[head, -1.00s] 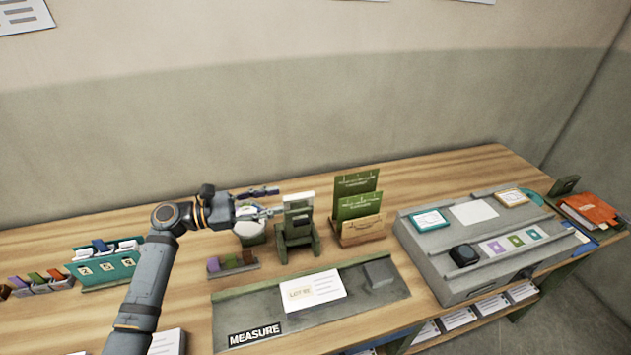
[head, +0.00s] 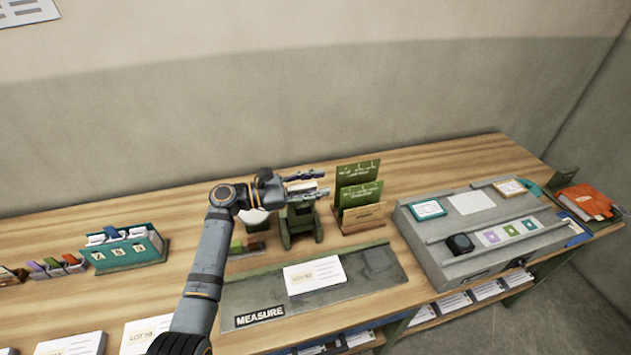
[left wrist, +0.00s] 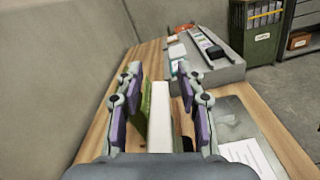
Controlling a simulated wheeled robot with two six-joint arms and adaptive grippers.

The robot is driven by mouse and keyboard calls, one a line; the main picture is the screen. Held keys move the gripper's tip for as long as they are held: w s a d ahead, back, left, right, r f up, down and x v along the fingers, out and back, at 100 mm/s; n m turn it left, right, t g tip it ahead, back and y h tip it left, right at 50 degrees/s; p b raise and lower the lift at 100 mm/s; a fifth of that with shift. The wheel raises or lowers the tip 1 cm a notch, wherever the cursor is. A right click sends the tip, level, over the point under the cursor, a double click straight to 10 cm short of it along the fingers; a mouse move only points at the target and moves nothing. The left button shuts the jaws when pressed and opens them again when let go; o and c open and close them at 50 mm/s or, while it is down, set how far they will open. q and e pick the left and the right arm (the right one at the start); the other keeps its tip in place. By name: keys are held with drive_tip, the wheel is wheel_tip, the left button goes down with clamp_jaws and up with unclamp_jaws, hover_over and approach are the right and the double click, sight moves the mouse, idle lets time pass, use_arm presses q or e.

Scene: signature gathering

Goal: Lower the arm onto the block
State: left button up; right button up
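A dark green stand (head: 297,228) with an upright arm stands behind the measure mat (head: 232,295). The upper part of its arm is mostly hidden by my left gripper (head: 318,184) in the head view. In the left wrist view, my left gripper (left wrist: 157,92) is open, with one finger on each side of a pale upright slab (left wrist: 160,125), apparently the stand's raised arm. I cannot tell whether the fingers touch it. A grey block (head: 379,260) sits at the mat's right end. My right gripper is not in view.
A wooden holder with green cards (head: 358,195) stands close to the right of the stand. A grey sloped console (head: 480,240) is farther right. A teal card rack (head: 130,255) is at left. A white lot card (head: 315,275) lies on the mat.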

use_arm(q)
drive_tip(key=shift+c, duration=0.2)
clamp_jaws()
drive_tip(key=shift+f, duration=0.1)
